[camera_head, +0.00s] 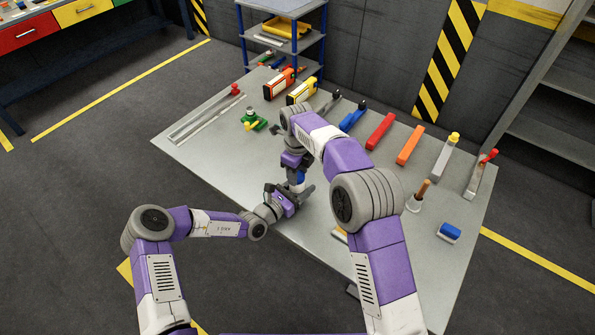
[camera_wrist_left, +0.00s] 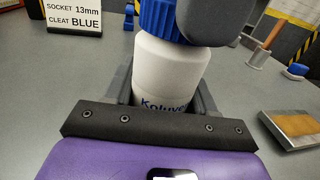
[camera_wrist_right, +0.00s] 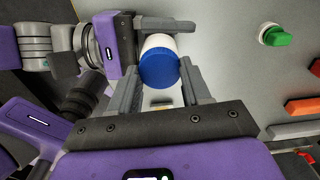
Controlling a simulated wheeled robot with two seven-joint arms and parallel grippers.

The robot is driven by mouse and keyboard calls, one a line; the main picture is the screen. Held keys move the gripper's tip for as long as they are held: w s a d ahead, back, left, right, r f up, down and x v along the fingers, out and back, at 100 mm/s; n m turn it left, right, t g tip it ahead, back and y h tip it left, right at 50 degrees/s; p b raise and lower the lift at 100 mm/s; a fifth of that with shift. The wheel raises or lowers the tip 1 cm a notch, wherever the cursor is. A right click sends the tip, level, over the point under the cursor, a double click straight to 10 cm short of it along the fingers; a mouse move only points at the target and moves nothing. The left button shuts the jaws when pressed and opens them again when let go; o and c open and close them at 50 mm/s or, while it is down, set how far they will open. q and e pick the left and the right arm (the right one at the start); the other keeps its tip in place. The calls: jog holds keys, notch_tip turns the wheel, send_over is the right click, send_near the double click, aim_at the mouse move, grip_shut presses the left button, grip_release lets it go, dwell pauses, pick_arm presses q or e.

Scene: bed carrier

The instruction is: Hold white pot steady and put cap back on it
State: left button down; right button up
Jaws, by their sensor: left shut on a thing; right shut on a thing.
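The white pot (camera_wrist_left: 163,72) stands upright or slightly leaning between the fingers of my left gripper (camera_wrist_left: 163,95), which is shut on its lower body. The blue cap (camera_wrist_left: 157,20) is at the pot's top in the left wrist view; I cannot tell whether it is fully seated. My right gripper (camera_wrist_right: 160,85) is shut on the blue cap (camera_wrist_right: 159,68) from above, with the pot's white body (camera_wrist_right: 160,42) showing behind it. In the head view both grippers meet near the table's front edge, my right gripper (camera_head: 297,180) above my left gripper (camera_head: 287,202), mostly covering the pot.
The grey table (camera_head: 210,140) carries a green part (camera_head: 252,120), a red block (camera_head: 380,131), an orange block (camera_head: 410,145), a wooden-handled tool in a cup (camera_head: 418,196) and a blue block (camera_head: 449,232). A sign (camera_wrist_left: 74,14) stands behind. The table's left front area is clear.

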jog(key=m, duration=0.6)
jog(key=o, duration=1)
jog(key=shift+r, duration=2.25)
jog(key=shift+c, duration=0.4)
